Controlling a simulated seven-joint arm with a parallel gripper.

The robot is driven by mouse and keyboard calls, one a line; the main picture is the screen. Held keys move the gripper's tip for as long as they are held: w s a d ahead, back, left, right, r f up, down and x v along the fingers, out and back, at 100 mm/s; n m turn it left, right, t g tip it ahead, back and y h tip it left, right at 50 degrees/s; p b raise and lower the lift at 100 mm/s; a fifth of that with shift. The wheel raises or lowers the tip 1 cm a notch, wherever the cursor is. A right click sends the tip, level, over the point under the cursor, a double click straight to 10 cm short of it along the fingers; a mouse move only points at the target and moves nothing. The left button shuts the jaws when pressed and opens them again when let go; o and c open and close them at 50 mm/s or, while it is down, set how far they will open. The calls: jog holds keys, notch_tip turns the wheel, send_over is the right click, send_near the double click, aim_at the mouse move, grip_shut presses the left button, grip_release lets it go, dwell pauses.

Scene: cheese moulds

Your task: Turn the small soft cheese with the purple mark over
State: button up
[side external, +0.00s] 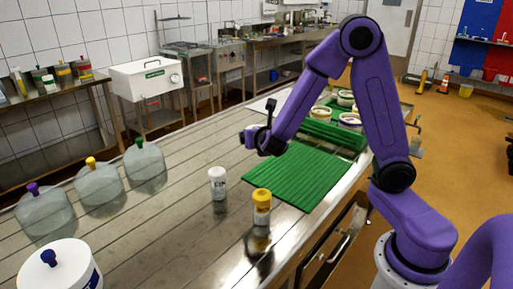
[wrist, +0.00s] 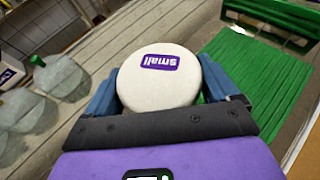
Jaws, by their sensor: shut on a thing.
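The small soft cheese (wrist: 155,95) is a round white disc in the wrist view. Its purple mark, reading "small", faces the wrist camera and appears upside down there. My gripper (wrist: 160,75) is shut on the cheese, with one blue finger at each side of its rim. In the side external view my gripper (side external: 250,138) is above the metal table, left of the green mat, and the cheese cannot be made out there. The cheese's far face is hidden.
The green ribbed mat (side external: 292,177) lies on the metal table (side external: 150,225). Tubs stand behind it. A white-lidded jar (side external: 217,183) and a yellow-lidded jar (side external: 262,207) stand in front. Clear domes with coloured knobs (side external: 98,187) and a white tub (side external: 58,270) are at left.

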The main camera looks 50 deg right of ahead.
jog(key=s+d+f+m+g+h, duration=0.1)
jog(key=d+f+m+g, duration=0.2)
jog(key=m, duration=0.6)
jog(key=s+d+f+m+g+h, duration=0.1)
jog(key=d+f+m+g+h, duration=0.1)
jog(key=d+f+m+g, duration=0.2)
jog(key=s+d+f+m+g+h, duration=0.1)
jog(key=d+f+m+g, duration=0.3)
jog(key=d+m, duration=0.5)
jog(key=shift+s+d+f+m+g+h, duration=0.1)
jog(key=shift+s+d+m+g+h, duration=0.1)
jog(key=shift+m+g, duration=0.8)
jog(key=shift+s+d+m+g+h, duration=0.15)
jog(key=shift+m+g, duration=0.25)
jog(key=shift+m, duration=1.1)
jog(key=m, duration=0.2)
jog(key=f+m, duration=0.1)
jog(key=m, duration=0.1)
jog(key=shift+a+f, duration=0.1)
jog(key=shift+f, duration=0.1)
jog(key=m, duration=0.3)
jog(key=shift+f+m, duration=0.25)
jog(key=shift+m, duration=0.05)
jog(key=m, duration=0.9)
jog(key=shift+w+m, duration=0.1)
jog(key=shift+m, duration=0.2)
jog(key=m, duration=0.4)
jog(key=shift+w+f, duration=0.1)
